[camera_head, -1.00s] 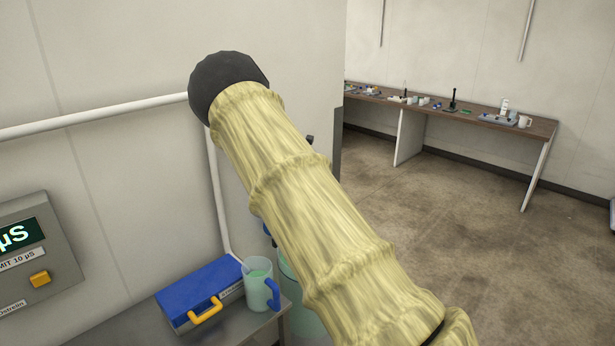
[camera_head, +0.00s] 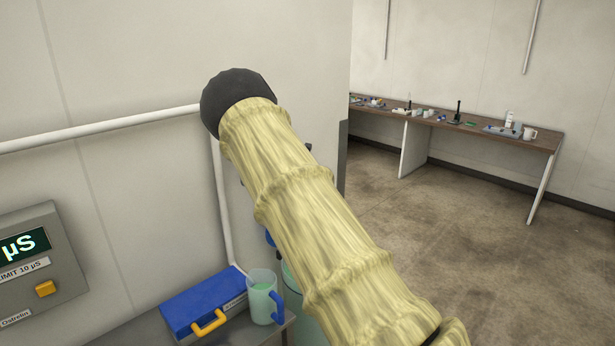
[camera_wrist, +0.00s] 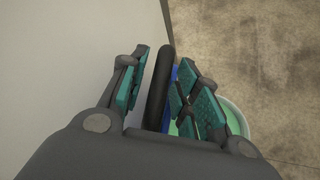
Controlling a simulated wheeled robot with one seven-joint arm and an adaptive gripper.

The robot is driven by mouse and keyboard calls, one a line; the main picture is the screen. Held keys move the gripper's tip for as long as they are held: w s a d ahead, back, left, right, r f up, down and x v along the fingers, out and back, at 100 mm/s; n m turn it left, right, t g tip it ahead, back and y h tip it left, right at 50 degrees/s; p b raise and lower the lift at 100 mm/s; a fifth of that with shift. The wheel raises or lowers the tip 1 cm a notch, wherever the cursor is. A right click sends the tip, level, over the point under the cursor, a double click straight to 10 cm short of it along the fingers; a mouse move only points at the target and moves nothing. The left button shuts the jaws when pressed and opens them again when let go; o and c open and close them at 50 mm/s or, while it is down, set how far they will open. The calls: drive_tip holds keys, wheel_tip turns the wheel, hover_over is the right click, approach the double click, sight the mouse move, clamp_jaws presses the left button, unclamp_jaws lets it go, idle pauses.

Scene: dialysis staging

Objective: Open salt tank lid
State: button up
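A blue box (camera_head: 190,302) with a yellow handle stands on a bench at the lower left in the head view; its lid looks shut and its label is unreadable. A pale green rounded vessel (camera_head: 305,322) shows partly behind my arm; I cannot tell which is the salt tank. In the wrist view, a round vessel with a pale rim (camera_wrist: 236,115) and green inside lies beyond the right finger, with something blue beside it. My gripper (camera_wrist: 160,85) has its teal-padded fingers apart. A dark bar (camera_wrist: 159,88) shows between them, with no clear contact. The head view hides my gripper.
A jug with green liquid (camera_head: 262,300) and blue handle stands right beside the box. A grey display unit (camera_head: 35,265) is on the left wall. A white pipe (camera_head: 110,130) runs along the wall. A long table (camera_head: 475,131) with small items stands far right; the floor before it is clear.

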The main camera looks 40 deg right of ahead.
drive_tip(key=shift+a, duration=0.1)
drive_tip(key=v, duration=1.1)
drive_tip(key=shift+a+r, duration=0.2)
drive_tip(key=shift+r, duration=0.15)
drive_tip(key=shift+s, duration=0.1)
